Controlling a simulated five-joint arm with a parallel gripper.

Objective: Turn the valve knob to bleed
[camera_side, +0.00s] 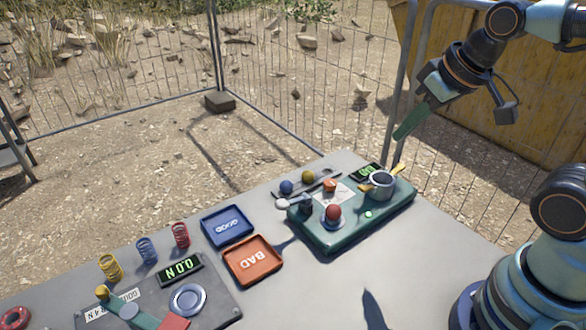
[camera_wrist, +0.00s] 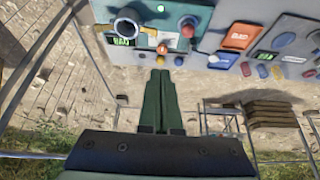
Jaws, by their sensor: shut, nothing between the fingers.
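A green unit (camera_side: 335,238) sits at the back right of the table. On its right end is a grey round part with yellow handles (camera_side: 382,185), also in the wrist view (camera_wrist: 126,27). A red round knob (camera_side: 333,211) sits on a pale disc near the front edge; it shows in the wrist view (camera_wrist: 188,24). A dark fitting with a white-tipped lever (camera_side: 305,203) is left of it. I cannot tell which part is the valve knob, and no bleed mark is readable. My gripper (camera_side: 399,136) is shut and empty, above and apart from the unit; its fingers show in the wrist view (camera_wrist: 160,72).
Left of the unit lie a blue GOOD tray (camera_side: 228,209) and an orange BAD tray (camera_side: 270,247). Several coloured springs (camera_side: 147,250) stand by a grey gauge board (camera_side: 225,307). Small balls (camera_side: 286,187) lie behind the unit. A wire fence (camera_side: 290,60) stands behind the table.

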